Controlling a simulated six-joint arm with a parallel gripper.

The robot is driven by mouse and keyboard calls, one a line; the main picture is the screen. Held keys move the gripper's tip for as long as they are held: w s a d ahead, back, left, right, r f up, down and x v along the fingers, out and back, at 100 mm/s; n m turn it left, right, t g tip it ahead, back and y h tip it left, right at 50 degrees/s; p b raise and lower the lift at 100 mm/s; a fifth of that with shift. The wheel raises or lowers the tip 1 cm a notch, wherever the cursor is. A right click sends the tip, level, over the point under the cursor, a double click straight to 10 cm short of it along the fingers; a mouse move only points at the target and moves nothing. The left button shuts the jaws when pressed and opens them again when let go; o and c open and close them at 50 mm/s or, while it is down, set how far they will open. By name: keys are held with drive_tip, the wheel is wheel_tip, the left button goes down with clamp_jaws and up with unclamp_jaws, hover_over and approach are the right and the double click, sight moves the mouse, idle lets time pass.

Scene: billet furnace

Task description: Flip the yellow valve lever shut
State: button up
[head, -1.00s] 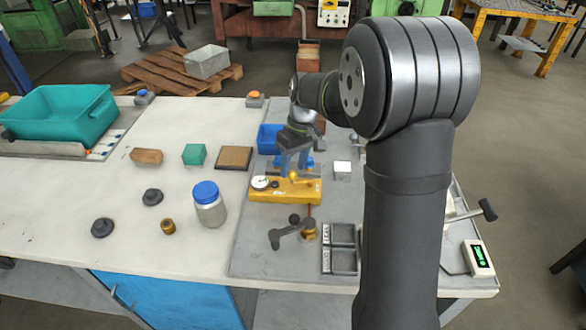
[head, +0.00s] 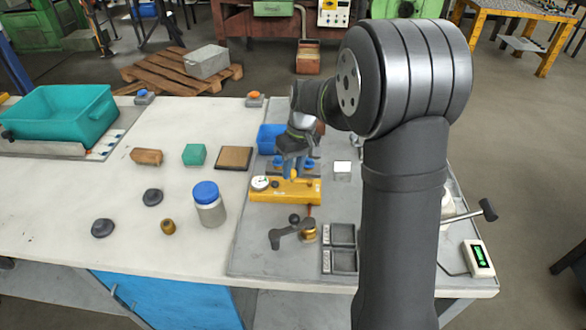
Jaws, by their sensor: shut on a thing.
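The yellow valve block (head: 300,192) sits on the grey mat in the middle of the bench, with a round white gauge (head: 261,183) on its left end. The yellow lever (head: 291,174) stands up from the back of the block, mostly hidden by my gripper. My gripper (head: 293,167) points down just behind and above the block, shut on the lever. The fingertips are small and partly merge with the lever in this view.
A blue bin (head: 269,138) stands behind the block. A dark crank handle (head: 287,234) and a two-cell tray (head: 342,262) lie in front. A blue-lidded jar (head: 208,206) stands to the left. My own arm covers the right side of the mat.

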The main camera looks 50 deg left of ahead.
drive_tip(key=shift+w+a+m, duration=0.2)
drive_tip(key=shift+m, duration=0.4)
drive_tip(key=o, duration=1)
drive_tip(key=shift+r, duration=0.1)
drive_tip(key=w+r, duration=0.1)
drive_tip(key=r, duration=0.4)
drive_tip(key=w+r, duration=0.1)
drive_tip(key=r, duration=0.5)
drive_tip(key=w+r, duration=0.1)
drive_tip(key=r, duration=0.5)
drive_tip(key=shift+w+d, duration=0.15)
drive_tip(key=shift+d, duration=0.25)
drive_tip(key=shift+f, duration=0.1)
drive_tip(key=s+f, duration=0.1)
drive_tip(key=f, duration=0.4)
drive_tip(key=s+f, duration=0.1)
drive_tip(key=f, duration=0.5)
drive_tip(key=s+f, duration=0.1)
drive_tip(key=f, duration=0.5)
drive_tip(key=shift+s+a, duration=0.15)
drive_tip(key=shift+a, duration=0.2)
